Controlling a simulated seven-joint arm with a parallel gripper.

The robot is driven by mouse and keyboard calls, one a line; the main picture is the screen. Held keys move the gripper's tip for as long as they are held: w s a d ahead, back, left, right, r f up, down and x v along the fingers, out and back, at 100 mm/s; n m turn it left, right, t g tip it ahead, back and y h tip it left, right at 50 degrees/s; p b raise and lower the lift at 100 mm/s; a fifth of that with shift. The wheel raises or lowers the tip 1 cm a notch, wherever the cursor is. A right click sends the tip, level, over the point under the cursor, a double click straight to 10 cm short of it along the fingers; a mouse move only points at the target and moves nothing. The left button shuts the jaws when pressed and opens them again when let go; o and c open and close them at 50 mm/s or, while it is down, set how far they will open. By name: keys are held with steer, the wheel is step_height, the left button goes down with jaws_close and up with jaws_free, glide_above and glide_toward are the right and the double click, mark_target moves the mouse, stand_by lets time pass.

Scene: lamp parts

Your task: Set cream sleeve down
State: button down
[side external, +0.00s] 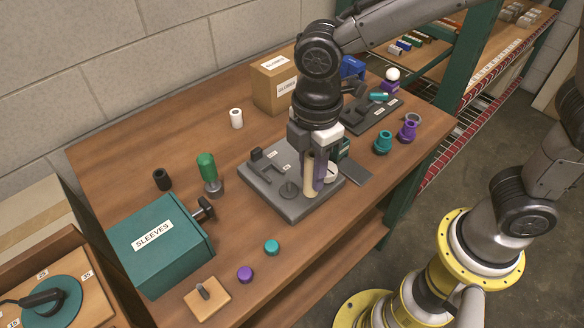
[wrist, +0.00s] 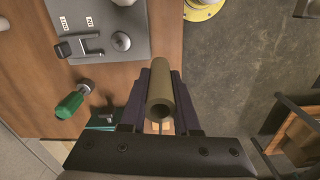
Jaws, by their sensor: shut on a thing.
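The cream sleeve (side external: 309,177) is a plain upright tube between the fingers of my gripper (side external: 316,184), over the front right part of the grey fixture plate (side external: 295,207). I cannot tell whether its lower end touches the plate. In the wrist view the sleeve (wrist: 161,98) looks tan in shadow, with its open end facing the camera. My gripper (wrist: 161,80) is shut on it, one dark finger on each side. The fixture plate (wrist: 105,15) shows there at the upper left with a clamp and a round post. The sleeve's far end is hard to make out.
A teal SLEEVES box (side external: 150,262) stands at the front left. Teal (side external: 271,247) and purple (side external: 245,273) caps lie in front. A cardboard box (side external: 270,84) stands behind.

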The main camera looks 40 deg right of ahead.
steer(key=shift+d, duration=0.45)
steer(key=w+d+f+m, duration=0.1)
steer(key=w+d+m, duration=1.6)
steer(key=d+m, duration=0.25)
steer(key=f+n, duration=0.1)
steer(key=f, duration=0.1)
steer(key=s+f+n, duration=0.1)
steer(key=f, duration=0.2)
steer(key=s+a+f+n, duration=0.1)
steer(key=f, duration=0.1)
steer(key=shift+f, duration=0.4)
